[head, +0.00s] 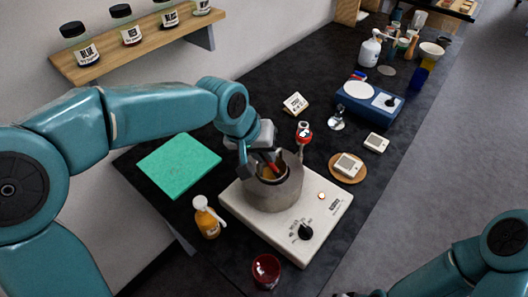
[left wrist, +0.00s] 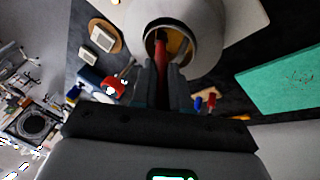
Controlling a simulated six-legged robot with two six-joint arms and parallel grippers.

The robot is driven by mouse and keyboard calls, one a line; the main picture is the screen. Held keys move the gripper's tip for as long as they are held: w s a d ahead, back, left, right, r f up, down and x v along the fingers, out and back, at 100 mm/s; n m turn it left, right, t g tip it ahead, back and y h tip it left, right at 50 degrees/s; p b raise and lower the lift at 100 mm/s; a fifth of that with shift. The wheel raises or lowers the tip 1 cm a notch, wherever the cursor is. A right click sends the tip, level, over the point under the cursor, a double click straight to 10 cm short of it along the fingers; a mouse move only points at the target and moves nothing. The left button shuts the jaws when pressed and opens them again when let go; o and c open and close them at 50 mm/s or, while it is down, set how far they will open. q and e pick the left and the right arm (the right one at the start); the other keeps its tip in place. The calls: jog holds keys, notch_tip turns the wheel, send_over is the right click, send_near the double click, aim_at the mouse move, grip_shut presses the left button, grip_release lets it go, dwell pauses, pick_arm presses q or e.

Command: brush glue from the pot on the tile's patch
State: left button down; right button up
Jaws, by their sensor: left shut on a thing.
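A grey glue pot (head: 275,196) stands on a white hot plate (head: 318,222), with amber glue inside. My left gripper (head: 264,163) is above the pot's mouth, shut on a red-handled brush (head: 259,188) that points down into the pot. In the left wrist view the brush (left wrist: 161,55) runs from the fingers into the pot (left wrist: 205,38); its tip is hidden. A pale square piece with a grey patch, perhaps the tile (head: 349,165), lies on a round wooden disc right of the pot. My right gripper (head: 350,294) barely shows at the bottom edge; its jaws cannot be made out.
A green mat (head: 178,165) lies left of the pot. An orange bottle (head: 208,217) and a dark red cup (head: 266,270) stand near the front edge. A red-topped item (head: 304,133) stands close behind the pot. A blue device (head: 368,105) and several bottles stand farther back.

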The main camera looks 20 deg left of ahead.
pick_arm(q)
jog(key=shift+s+a+r, duration=0.1)
jog(key=shift+s, duration=0.1)
jog(key=shift+w+f, duration=0.1)
jog(key=shift+f, duration=0.1)
jog(key=shift+f+b, duration=0.2)
jog(key=shift+b, duration=0.15)
dwell(0.9)
jog(key=shift+r, duration=0.1)
notch_tip(320, 180, up, 2)
jog(key=shift+p, duration=0.9)
jog(key=shift+r+p, duration=1.85)
jog(key=shift+r, duration=0.65)
jog(key=shift+f, duration=0.1)
